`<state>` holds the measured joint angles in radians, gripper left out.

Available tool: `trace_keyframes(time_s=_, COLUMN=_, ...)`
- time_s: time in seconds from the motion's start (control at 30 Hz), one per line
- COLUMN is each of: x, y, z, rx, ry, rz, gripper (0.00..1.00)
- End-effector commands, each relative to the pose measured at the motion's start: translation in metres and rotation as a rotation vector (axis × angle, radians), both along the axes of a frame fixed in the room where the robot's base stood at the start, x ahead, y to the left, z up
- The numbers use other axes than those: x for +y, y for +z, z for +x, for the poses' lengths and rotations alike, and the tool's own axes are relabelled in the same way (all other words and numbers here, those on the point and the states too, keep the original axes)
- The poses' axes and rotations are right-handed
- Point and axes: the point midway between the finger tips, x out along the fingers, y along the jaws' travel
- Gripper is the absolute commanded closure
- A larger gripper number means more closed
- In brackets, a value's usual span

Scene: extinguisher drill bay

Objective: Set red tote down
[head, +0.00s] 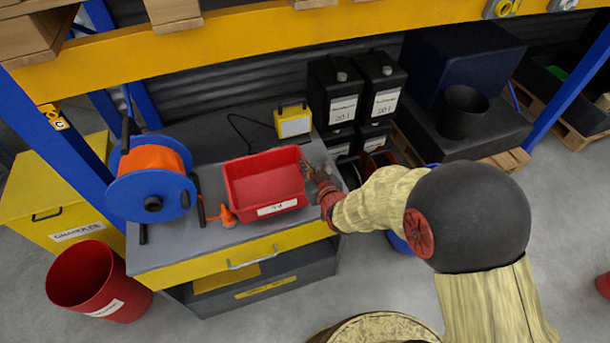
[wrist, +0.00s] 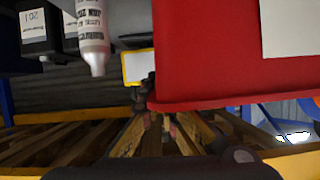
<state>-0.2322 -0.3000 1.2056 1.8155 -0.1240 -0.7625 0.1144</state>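The red tote (head: 268,170) is an open, empty-looking bin with a white label on its front. It is level, over the right part of the grey workbench (head: 205,240); I cannot tell whether its base touches the top. My gripper (head: 309,171) is at the tote's right side, with its fingers closed at the rim. In the wrist view the tote (wrist: 225,60) fills the upper right, and the gripper's fingers (wrist: 155,118) converge at its rim corner. The exact contact is partly hidden.
A blue reel with orange hose (head: 150,190) stands left on the bench. A small orange item (head: 222,216) is close to the tote's left side. A yellow lamp (head: 293,121) and black canisters (head: 340,95) are behind. A yellow shelf beam (head: 300,32) crosses above.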

Motion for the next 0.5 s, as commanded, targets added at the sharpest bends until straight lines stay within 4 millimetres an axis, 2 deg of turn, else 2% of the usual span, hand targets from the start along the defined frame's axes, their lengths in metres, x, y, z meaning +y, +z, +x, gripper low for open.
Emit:
trace_keyframes(time_s=0.17, x=0.001, y=-0.007, z=0.007, rx=-0.002, ry=0.0, rz=0.001, gripper=1.0)
trace_keyframes(time_s=0.4, x=0.001, y=-0.04, z=0.009, rx=0.0, ry=-0.001, rz=0.0, gripper=1.0)
trace_keyframes(time_s=0.5, x=0.001, y=-0.041, z=0.009, rx=-0.002, ry=-0.001, rz=0.001, gripper=1.0)
